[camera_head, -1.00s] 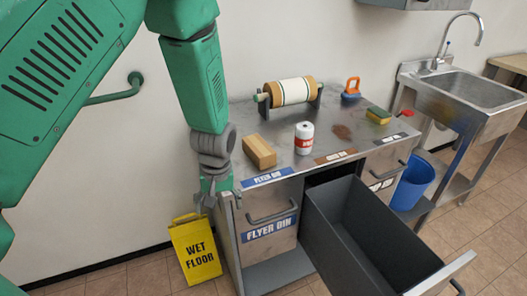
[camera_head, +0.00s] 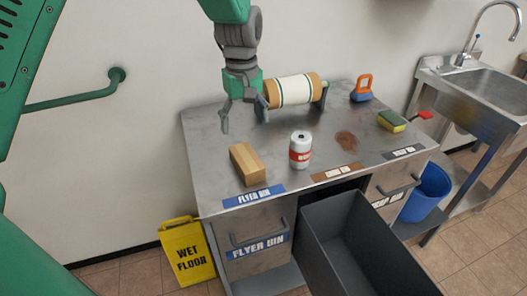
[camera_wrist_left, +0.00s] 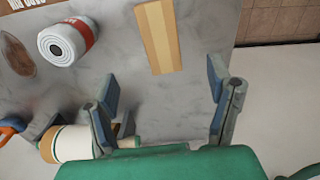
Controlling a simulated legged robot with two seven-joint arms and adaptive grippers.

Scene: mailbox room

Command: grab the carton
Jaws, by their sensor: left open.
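The carton, a tan wood-coloured block (camera_head: 248,165), lies on the grey metal counter (camera_head: 215,130) near its left front, behind the blue flyer bin label. It also shows in the left wrist view (camera_wrist_left: 158,38), ahead of the fingers and roughly between their lines. My left gripper (camera_head: 244,124) hangs fingers down over the back left of the counter, behind and above the carton, apart from it. Its two fingers are spread and empty, as the left wrist view also shows (camera_wrist_left: 161,88). My right gripper does not show.
A white and red can (camera_head: 300,150) stands just right of the carton. A paper roll (camera_head: 295,90) sits behind, close to my left gripper. A brown stain, a sponge (camera_head: 392,121) and an orange-handled brush (camera_head: 362,88) are farther right. A grey drawer (camera_head: 365,250) stands open in front.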

